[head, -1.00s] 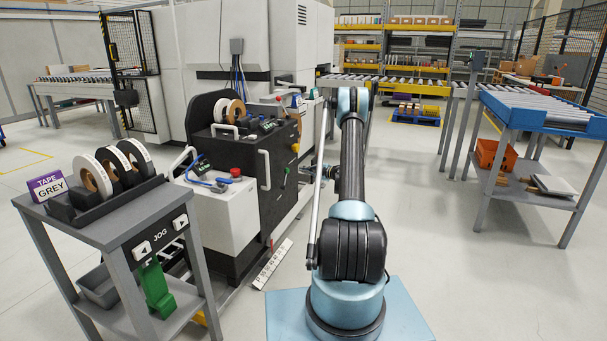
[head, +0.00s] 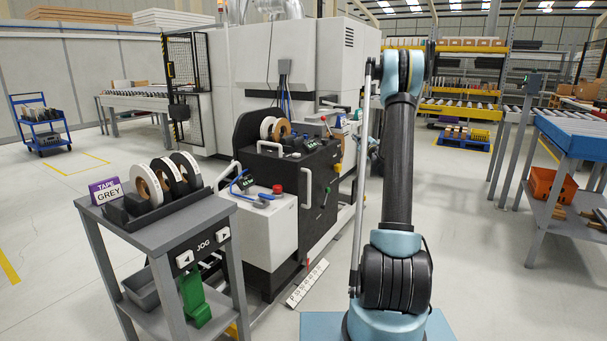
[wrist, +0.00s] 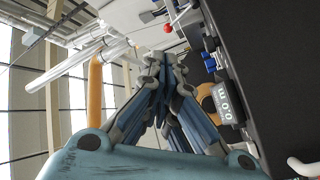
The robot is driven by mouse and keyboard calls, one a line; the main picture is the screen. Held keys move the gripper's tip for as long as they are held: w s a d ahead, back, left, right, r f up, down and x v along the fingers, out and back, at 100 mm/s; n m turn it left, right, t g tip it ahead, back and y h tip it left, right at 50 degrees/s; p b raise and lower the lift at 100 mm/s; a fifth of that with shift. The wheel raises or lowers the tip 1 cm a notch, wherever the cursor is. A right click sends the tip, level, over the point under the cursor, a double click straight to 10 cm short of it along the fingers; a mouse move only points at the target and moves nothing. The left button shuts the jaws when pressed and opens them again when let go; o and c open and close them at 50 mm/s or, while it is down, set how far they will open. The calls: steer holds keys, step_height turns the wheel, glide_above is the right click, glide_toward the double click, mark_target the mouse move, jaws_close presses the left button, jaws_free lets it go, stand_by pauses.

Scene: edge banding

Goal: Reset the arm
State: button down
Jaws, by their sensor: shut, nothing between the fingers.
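My gripper (wrist: 165,58) shows in the wrist view with its blue-grey fingers drawn together at the tips. It is shut and empty. In the head view my arm (head: 398,165) stands almost upright, with its bent upper joint (head: 404,72) high in the picture. The gripper is largely hidden behind the arm there. In the wrist view the dark panel (wrist: 275,60) of a machine lies to the right of the fingers, with a tape roll (wrist: 207,106) beside it. The fingers appear clear of both, though the exact gap cannot be told.
A grey stand (head: 160,236) with several tape rolls (head: 168,180) is at the left. The black and white edge-banding unit (head: 290,185) stands left of my arm. A roller conveyor (head: 575,130) is at the right. Open floor (head: 480,230) lies between.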

steer(key=s+d+r+m+h, duration=0.4)
steer(key=s+r+m+h, duration=0.25)
steer(key=s+r, duration=0.3)
steer(key=s+d+m+g+h, duration=0.1)
steer(key=s+m+g+h, duration=0.3)
steer(key=s, duration=0.8)
steer(key=s+a+f+g+y, duration=0.1)
steer(key=s+a+f+g, duration=0.3)
steer(key=s, duration=1.2)
steer(key=s+a+f+m+g+y, duration=0.1)
steer(key=s+a+f+g, duration=0.3)
steer(key=s+f, duration=0.7)
steer(key=s+a+f+m+g+y, duration=0.1)
steer(key=s+a+f+g+y, duration=0.2)
steer(key=s, duration=1.8)
step_height(320, 180, down, 5)
steer(key=shift+s+a+r+g, duration=0.1)
steer(key=shift+s+a+g, duration=0.25)
steer(key=shift+a+g, duration=0.45)
steer(key=shift+a+y, duration=0.1)
steer(key=shift+y, duration=0.15)
steer(key=shift+w+f, duration=0.2)
steer(key=shift+w, duration=0.3)
